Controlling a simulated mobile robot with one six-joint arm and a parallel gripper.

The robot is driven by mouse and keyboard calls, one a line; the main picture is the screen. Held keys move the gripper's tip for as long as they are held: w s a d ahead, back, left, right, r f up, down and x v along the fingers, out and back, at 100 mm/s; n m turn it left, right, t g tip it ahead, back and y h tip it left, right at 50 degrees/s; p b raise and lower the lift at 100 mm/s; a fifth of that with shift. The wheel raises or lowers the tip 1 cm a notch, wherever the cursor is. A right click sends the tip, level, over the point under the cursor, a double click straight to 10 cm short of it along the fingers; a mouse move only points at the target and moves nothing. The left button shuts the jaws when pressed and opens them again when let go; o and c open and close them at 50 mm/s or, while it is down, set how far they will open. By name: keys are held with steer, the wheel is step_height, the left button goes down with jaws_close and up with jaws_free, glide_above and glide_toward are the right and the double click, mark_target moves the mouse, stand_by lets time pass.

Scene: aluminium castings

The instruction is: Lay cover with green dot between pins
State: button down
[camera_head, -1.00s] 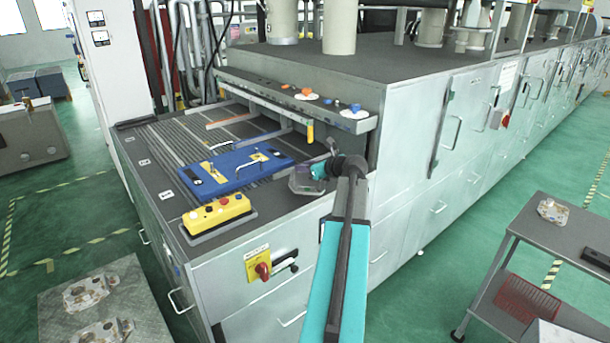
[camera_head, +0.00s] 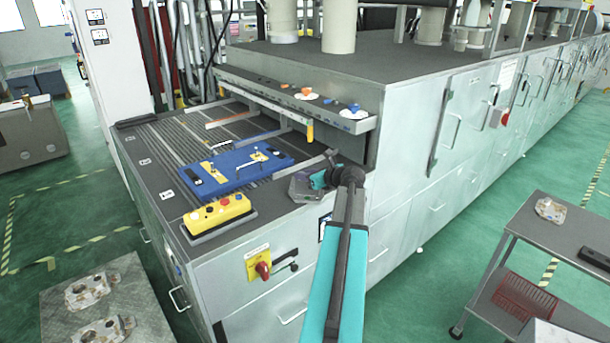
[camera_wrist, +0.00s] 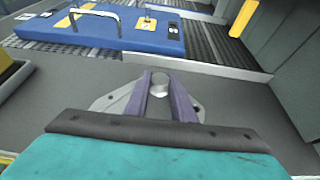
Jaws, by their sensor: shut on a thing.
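A flat grey metal cover (camera_wrist: 110,103) with small holes near its edges lies under my gripper in the wrist view. My gripper (camera_wrist: 160,84) is shut on its round upright boss, with one purple finger on each side. In the head view my gripper (camera_head: 308,185) is at the front right corner of the machine's bed, close above the dark top. The fingers hide part of the cover. I cannot make out a green dot. A blue plate (camera_head: 235,176) with a metal handle and yellow labels lies beyond the cover; it also shows in the wrist view (camera_wrist: 60,35). I cannot identify the pins.
A yellow button box (camera_head: 218,213) stands at the bed's front edge. A shelf (camera_head: 290,98) with orange and blue knobs overhangs the bed behind my gripper, with a yellow bar below. The machine's side wall is close on the right. Dark top around the cover is bare.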

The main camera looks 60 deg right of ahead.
steer(key=c, duration=1.5)
jaws_free()
steer(key=shift+s, duration=0.1)
steer(key=b+v, duration=0.3)
steer(key=v, duration=0.9)
